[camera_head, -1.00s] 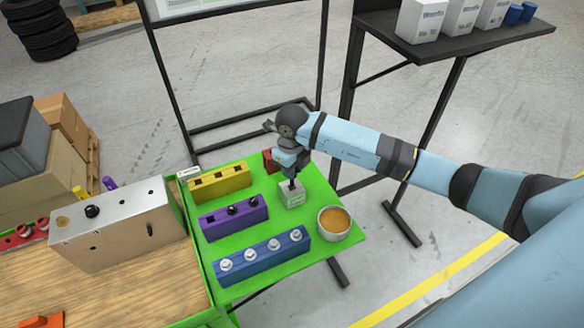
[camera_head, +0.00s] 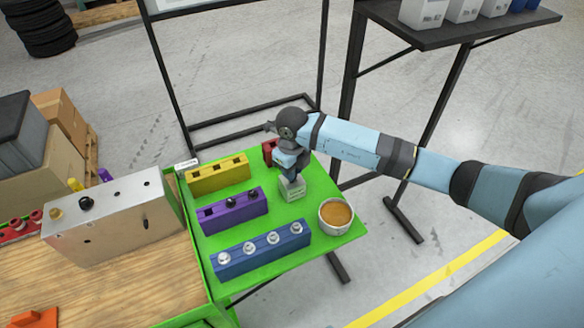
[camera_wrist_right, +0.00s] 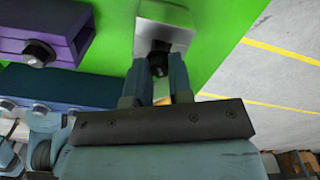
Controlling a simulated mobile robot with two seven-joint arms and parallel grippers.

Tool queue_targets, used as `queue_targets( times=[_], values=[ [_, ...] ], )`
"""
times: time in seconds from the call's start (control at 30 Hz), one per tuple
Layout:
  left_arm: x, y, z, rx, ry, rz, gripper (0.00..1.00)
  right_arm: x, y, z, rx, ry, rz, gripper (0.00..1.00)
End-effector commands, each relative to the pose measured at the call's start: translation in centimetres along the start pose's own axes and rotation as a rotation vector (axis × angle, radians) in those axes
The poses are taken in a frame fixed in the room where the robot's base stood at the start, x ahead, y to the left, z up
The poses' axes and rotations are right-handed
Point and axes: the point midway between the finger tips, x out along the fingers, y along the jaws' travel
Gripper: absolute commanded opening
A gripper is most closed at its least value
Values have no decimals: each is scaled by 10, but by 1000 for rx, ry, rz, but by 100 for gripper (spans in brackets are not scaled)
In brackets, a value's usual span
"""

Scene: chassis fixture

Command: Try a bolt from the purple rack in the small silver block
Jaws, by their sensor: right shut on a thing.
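The small silver block (camera_head: 292,190) stands on the green table, right of the purple rack. My right gripper (camera_head: 291,176) is directly over it, pointing down. In the right wrist view the gripper (camera_wrist_right: 159,80) is shut on a dark bolt (camera_wrist_right: 158,66), which is at the block (camera_wrist_right: 165,25). The fingers hide part of the bolt, so I cannot tell how deep it sits. The purple rack (camera_head: 238,213) holds dark bolts at its middle and right, and its left hole is empty. It also shows in the right wrist view (camera_wrist_right: 50,15). My left gripper is not in view.
The blue rack (camera_head: 262,252) with several silver bolts is in front, and the yellow rack (camera_head: 218,175) behind. A bowl with orange-brown contents (camera_head: 336,215) is close to the block's right. A red block (camera_head: 270,152) is behind my gripper. A large silver chassis box (camera_head: 110,225) stands left.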

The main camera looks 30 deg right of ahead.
Motion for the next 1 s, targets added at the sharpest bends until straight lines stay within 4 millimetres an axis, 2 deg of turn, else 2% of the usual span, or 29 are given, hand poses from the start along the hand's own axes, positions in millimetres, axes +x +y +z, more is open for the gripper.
queue_targets(
  times=[0.33, 0.63, 0.67, 0.77, 1.0],
  values=[
    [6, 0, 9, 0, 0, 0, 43, 15, 0, 0, 0, -1, 0, 0],
    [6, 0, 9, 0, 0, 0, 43, 15, 0, 0, 0, -1, 0, 0],
    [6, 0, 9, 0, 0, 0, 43, 15, 0, 0, 0, -1, 0, 24],
    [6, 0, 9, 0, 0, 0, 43, 15, 0, 0, 0, -1, 0, 47],
    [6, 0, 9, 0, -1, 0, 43, 15, 0, 0, 0, 0, 0, 50]
  ],
)
